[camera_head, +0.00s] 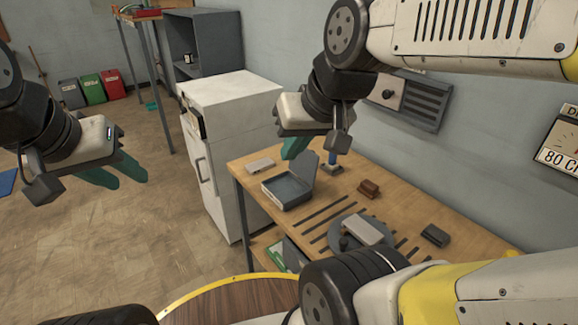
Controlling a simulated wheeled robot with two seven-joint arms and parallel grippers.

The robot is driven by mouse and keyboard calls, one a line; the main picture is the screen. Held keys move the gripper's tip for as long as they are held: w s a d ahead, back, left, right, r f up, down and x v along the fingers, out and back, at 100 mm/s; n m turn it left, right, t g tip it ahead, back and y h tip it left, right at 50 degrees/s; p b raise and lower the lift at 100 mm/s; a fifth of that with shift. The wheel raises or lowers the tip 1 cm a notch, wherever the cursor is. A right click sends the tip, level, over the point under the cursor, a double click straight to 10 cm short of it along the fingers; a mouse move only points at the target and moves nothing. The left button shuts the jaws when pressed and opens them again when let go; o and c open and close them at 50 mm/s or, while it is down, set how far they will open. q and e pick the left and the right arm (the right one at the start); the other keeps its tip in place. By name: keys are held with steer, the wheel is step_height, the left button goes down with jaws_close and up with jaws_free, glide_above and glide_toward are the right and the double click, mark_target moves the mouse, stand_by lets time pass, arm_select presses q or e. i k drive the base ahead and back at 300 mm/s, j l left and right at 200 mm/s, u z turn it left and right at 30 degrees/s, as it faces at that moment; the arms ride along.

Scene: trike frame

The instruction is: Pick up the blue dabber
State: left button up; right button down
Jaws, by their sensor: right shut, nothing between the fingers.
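The blue dabber (332,158) stands upright near the back edge of the wooden workbench, on a small dark base. Its top is hidden behind a dark block on my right wrist. My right gripper (291,149) is just left of the dabber in the picture, with its teal fingers shut and empty. It looks to be above the bench, apart from the dabber. My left gripper (132,182) is far to the left over the open floor. Its teal fingers are apart with nothing between them.
On the workbench (390,213) are an open grey case (287,190), a brown block (369,189), a grey-topped round device (362,230) and a dark block (435,236). A white cabinet (235,110) stands left of the bench.

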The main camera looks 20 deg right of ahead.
mark_target(331, 165)
steer(key=z, duration=1)
steer(key=j, duration=1.5)
steer(key=i+j, duration=0.15)
steer(key=i, duration=0.15)
steer(key=i+j+z, duration=0.1)
steer(key=i, duration=0.2)
steer(key=i+l, duration=0.15)
steer(key=i, duration=0.1)
